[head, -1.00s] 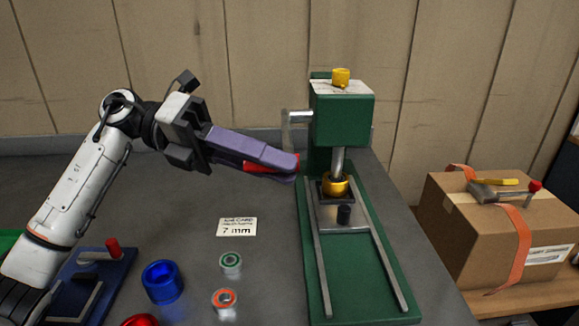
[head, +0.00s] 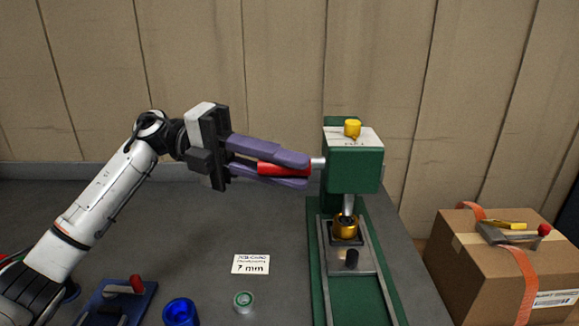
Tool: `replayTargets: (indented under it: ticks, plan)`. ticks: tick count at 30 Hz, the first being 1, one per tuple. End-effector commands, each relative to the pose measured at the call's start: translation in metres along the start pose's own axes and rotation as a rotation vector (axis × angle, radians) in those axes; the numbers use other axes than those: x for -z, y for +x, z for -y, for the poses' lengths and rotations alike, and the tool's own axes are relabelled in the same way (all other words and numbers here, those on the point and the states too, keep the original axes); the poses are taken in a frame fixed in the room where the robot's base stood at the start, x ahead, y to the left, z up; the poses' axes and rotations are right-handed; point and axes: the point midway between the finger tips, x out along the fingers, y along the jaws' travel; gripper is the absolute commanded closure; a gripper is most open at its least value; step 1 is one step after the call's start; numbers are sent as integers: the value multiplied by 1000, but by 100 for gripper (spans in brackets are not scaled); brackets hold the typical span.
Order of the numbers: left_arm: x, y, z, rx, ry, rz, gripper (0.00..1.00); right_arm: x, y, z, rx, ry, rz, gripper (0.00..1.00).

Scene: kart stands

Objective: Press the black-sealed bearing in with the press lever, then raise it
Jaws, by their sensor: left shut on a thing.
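The green press (head: 353,165) stands at the right of the grey bench. My left gripper (head: 302,172), with purple fingers, is shut on the red grip of the press lever (head: 285,169), which lies about level at the left side of the press head. The steel ram (head: 348,204) reaches down to a gold-coloured part (head: 345,226) seated in the dark holder on the press's sliding plate. I cannot make out a black-sealed bearing; the ram and gold part hide the spot under the ram. My right gripper is not in view.
A card reading 7 mm (head: 251,264) lies left of the press. A green-sealed bearing (head: 243,301) and a blue cup (head: 180,312) are near the front. A blue fixture with a red handle (head: 129,289) is at lower left. A cardboard box (head: 495,265) stands at right.

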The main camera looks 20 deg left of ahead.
Motion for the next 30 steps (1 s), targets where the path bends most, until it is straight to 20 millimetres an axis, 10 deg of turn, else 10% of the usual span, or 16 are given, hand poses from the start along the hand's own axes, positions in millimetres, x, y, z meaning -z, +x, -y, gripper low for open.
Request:
replayTargets:
  ticks: [4, 5, 8, 19, 30]
  plan:
    - [-4, -3, 6, 8, 5, 13, 100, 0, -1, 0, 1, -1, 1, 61]
    - [-4, -3, 6, 8, 6, 14, 78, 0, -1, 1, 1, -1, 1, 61]
    - [-4, -3, 6, 8, 6, 14, 63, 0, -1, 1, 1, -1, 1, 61]
    - [-2, -8, 3, 3, 4, 9, 63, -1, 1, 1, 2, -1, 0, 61]
    - [-3, -75, 2, 4, 3, 13, 63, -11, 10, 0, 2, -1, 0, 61]
